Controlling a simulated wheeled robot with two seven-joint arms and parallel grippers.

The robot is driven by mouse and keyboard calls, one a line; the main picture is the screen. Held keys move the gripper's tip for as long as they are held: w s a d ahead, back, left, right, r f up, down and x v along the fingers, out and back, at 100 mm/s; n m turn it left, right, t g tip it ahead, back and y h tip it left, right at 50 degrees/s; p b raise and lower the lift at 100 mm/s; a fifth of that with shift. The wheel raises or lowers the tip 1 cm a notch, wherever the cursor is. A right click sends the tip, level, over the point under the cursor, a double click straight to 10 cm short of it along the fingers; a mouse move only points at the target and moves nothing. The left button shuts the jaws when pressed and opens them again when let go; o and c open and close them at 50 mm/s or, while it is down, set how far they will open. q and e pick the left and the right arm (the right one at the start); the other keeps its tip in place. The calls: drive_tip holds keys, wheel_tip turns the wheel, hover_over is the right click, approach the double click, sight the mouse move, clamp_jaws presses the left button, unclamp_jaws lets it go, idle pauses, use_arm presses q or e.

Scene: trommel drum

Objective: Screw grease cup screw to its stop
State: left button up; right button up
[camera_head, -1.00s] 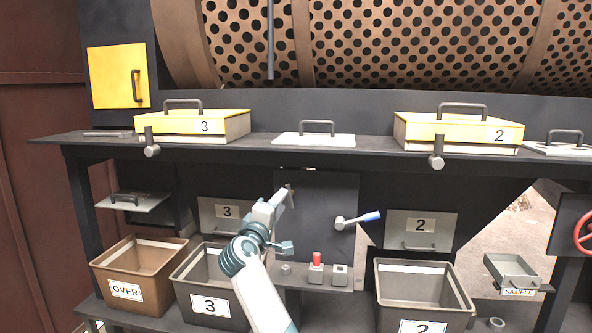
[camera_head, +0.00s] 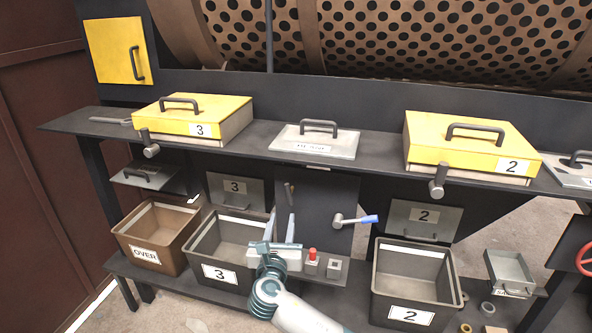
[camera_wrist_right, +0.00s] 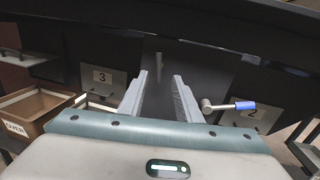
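A small grey upright bar (camera_head: 288,190) sticks out from the dark panel (camera_head: 325,200) below the shelf. It may be the grease cup screw's handle, but no label shows and I cannot tell. In the right wrist view the bar (camera_wrist_right: 159,65) appears beyond and between the fingertips, apart from both. My right gripper (camera_head: 281,214) is open and empty, with its fingers pointing up toward the panel. The fingers show on both sides in the wrist view (camera_wrist_right: 158,84). My left gripper is not in view.
A crank with a blue grip (camera_head: 370,219) sits right of the bar. A red button box (camera_head: 312,262) and a grey box (camera_head: 335,268) stand on the lower ledge. Bin 3 (camera_head: 218,275) and bin 2 (camera_head: 408,314) flank the area. The shelf (camera_head: 262,130) overhangs the panel.

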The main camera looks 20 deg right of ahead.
sight(288, 192)
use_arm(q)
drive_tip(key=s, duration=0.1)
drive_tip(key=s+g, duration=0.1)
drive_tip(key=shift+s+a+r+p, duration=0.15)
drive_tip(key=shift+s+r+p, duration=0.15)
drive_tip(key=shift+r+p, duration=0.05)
use_arm(e)
drive_tip(key=shift+s+a+f+n, duration=0.1)
drive_tip(key=shift+s+f+n, duration=0.15)
drive_tip(key=shift+s+n, duration=0.55)
drive_tip(key=shift+w, duration=0.35)
